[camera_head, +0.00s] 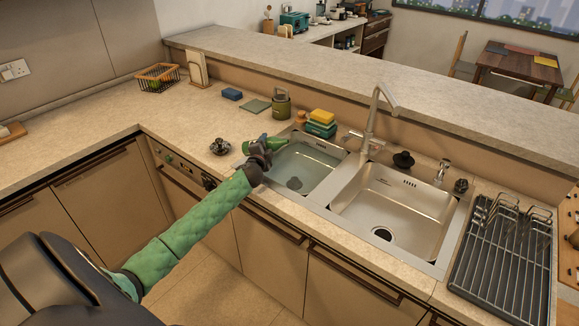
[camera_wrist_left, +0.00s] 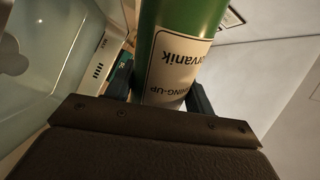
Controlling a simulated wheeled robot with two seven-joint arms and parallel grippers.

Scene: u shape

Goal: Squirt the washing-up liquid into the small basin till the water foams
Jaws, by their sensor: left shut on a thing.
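The green washing-up liquid bottle (camera_head: 278,143) is held over the near-left part of the small basin, tipped well over towards horizontal. My left gripper (camera_head: 262,148) is shut on it. In the left wrist view the green bottle (camera_wrist_left: 185,22) with its white label sits between the two dark fingers of the gripper (camera_wrist_left: 160,90). The small basin (camera_head: 327,190) is the left one of the sink and holds clear, pale greenish water, with the dark drain showing through. I see no foam on it. The bottle's nozzle is too small to make out. My right gripper is not in view.
The large empty basin (camera_head: 395,215) and the tap (camera_head: 375,120) are to the right. A dish rack (camera_head: 500,260) is at far right. The left counter is mostly clear.

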